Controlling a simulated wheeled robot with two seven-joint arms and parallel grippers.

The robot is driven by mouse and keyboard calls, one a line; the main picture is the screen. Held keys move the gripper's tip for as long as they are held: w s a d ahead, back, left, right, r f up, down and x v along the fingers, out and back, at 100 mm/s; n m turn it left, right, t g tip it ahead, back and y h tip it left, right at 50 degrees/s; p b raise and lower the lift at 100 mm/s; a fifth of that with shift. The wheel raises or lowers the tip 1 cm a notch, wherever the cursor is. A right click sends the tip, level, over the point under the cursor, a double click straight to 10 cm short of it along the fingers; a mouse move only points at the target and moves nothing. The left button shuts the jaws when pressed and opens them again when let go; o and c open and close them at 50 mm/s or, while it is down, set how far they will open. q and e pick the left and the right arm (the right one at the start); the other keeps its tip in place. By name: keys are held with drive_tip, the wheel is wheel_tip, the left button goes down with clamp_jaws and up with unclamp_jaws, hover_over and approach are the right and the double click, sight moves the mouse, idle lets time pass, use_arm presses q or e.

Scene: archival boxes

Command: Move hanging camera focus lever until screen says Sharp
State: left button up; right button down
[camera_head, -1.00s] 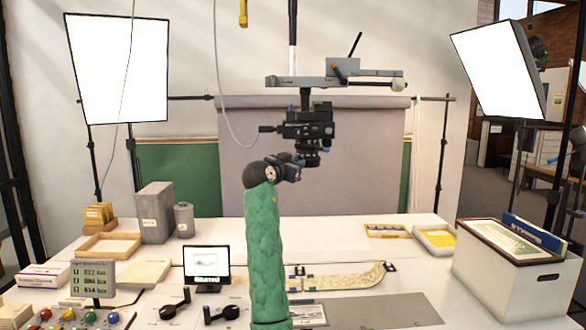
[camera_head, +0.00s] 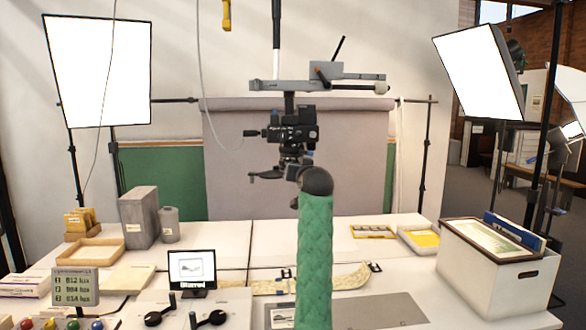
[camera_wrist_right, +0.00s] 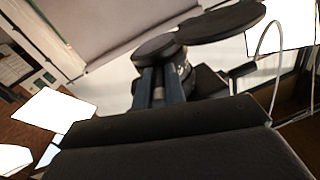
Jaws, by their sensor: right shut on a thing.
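The black camera (camera_head: 292,132) hangs from an overhead pole with its lens pointing down. A dark flat arm (camera_head: 265,176), apparently the focus lever, sticks out to the left below the lens. My right gripper (camera_head: 296,173), on the green-sleeved arm, is up at the lens. In the right wrist view its fingers (camera_wrist_right: 160,88) are shut on a thin part under a dark round piece (camera_wrist_right: 155,46), apparently the lever; the exact contact is partly hidden. The small screen (camera_head: 192,270) on the table shows a grey picture and reads "Blurred". My left gripper is not in view.
A lit panel stands at each side, left (camera_head: 98,72) and right (camera_head: 478,75). A white box of prints (camera_head: 500,285) stands at the table's right. A grey box (camera_head: 139,218) and wooden tray (camera_head: 90,251) are at the left. Space around the hanging camera is open.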

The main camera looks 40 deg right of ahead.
drive_tip(key=shift+s+d+n+t+y, duration=0.1)
drive_tip(key=shift+d+n+t+y, duration=0.25)
drive_tip(key=shift+y, duration=0.25)
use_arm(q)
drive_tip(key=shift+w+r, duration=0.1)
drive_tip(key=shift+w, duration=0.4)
use_arm(e)
drive_tip(key=shift+d+n+y, duration=0.1)
drive_tip(key=shift+n+y, duration=0.25)
drive_tip(key=shift+y, duration=0.15)
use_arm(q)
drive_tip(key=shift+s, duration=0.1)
use_arm(e)
drive_tip(key=c, duration=1.5)
unclamp_jaws()
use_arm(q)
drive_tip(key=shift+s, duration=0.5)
use_arm(e)
drive_tip(key=shift+o, duration=0.2)
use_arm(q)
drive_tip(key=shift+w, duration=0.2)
use_arm(e)
drive_tip(key=shift+s, duration=0.1)
